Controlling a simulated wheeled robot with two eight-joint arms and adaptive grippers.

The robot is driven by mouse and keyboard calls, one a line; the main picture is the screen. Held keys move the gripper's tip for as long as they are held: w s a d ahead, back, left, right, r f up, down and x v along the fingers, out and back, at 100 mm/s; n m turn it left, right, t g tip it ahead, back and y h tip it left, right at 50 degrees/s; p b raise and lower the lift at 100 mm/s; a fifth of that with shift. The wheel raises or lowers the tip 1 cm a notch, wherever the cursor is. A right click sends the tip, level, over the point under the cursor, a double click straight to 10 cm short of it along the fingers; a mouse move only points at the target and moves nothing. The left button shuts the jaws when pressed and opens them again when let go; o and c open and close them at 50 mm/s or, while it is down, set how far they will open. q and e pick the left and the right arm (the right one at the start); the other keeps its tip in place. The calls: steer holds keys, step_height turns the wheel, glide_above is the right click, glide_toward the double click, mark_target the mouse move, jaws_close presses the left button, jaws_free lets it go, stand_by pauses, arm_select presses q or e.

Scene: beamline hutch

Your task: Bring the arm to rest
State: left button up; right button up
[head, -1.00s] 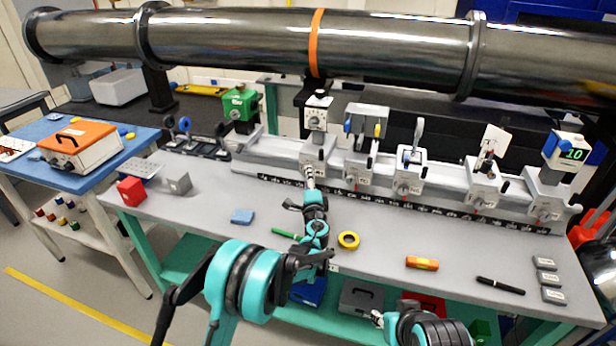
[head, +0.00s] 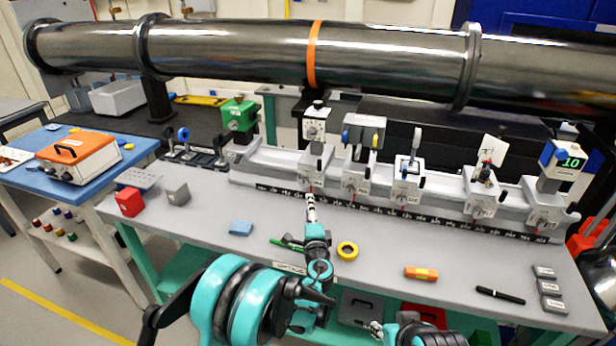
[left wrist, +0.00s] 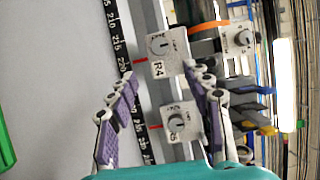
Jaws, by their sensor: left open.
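My left arm comes in from the lower left in the head view. Its gripper (head: 311,205) is just in front of the rail (head: 265,168), below the carriage with the white box (head: 314,170). In the left wrist view the two purple-padded fingers of this gripper (left wrist: 158,78) are spread and nothing is held between them. The block marked R4 (left wrist: 167,55) and another knobbed block (left wrist: 181,123) show beyond the fingers. I cannot tell the exact gap to them. Part of my right arm shows at the bottom right in the head view; its gripper (head: 376,329) is too small and cut off to read.
More carriages stand along the rail. A large pipe (head: 400,55) runs behind.

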arm_select(q)
steer(key=s+a+r+n+g+y, duration=0.1)
steer(key=s+a+r+n+g, duration=0.2)
steer(key=s+a+n, duration=0.5)
steer(key=s+a+r+n+g+y, duration=0.2)
steer(key=s+a+r+g, duration=0.3)
steer(key=a, duration=0.6)
steer(key=s+f+n+g+h, duration=0.1)
steer(key=s+f+n+h, duration=0.1)
steer(key=s, duration=1.1)
steer(key=s+f+n+g+h, duration=0.2)
steer(key=s+f+n, duration=0.3)
steer(key=s, duration=0.7)
steer(key=shift+s+a+f+h, duration=0.3)
steer(key=shift+s+a, duration=0.05)
